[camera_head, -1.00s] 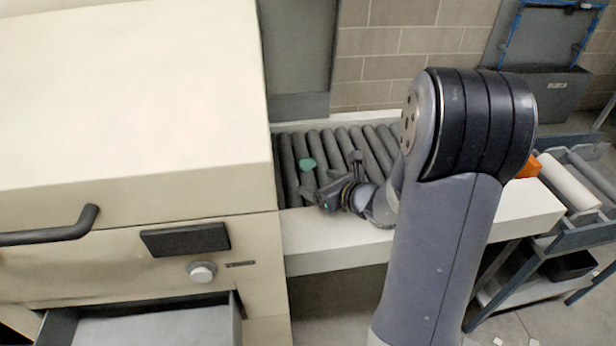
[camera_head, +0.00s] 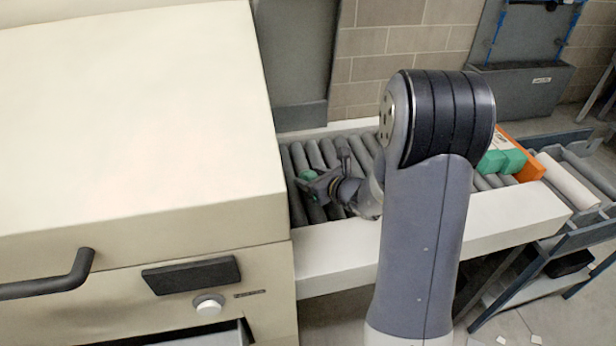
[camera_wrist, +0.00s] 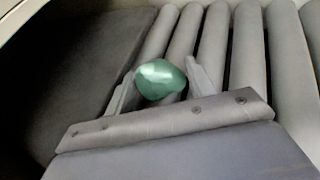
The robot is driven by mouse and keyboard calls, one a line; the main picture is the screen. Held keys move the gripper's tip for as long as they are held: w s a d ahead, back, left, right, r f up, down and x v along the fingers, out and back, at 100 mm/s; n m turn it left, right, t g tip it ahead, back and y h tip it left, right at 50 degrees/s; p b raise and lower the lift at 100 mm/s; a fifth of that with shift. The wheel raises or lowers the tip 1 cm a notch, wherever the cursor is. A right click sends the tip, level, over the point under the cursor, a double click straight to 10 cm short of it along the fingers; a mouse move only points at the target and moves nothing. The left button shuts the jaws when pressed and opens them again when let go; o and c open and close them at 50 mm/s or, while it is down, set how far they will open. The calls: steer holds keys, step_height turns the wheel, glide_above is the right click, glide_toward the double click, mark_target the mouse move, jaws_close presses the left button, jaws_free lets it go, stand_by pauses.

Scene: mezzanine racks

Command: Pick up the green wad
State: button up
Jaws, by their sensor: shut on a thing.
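The green wad (camera_wrist: 160,79) is a small, rounded, shiny lump between the two fingers of my gripper (camera_wrist: 160,88) in the wrist view. The fingers are shut on its sides. In the head view my gripper (camera_head: 318,180) is low over the grey rollers at the left end of the conveyor, and the wad (camera_head: 306,175) shows at its tip, partly hidden by the gripper. I cannot tell whether the wad still touches the rollers.
A big cream cabinet (camera_head: 130,110) stands close on the left of the roller conveyor (camera_head: 350,258). A block wall is behind.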

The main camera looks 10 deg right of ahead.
steer(key=c, duration=0.4)
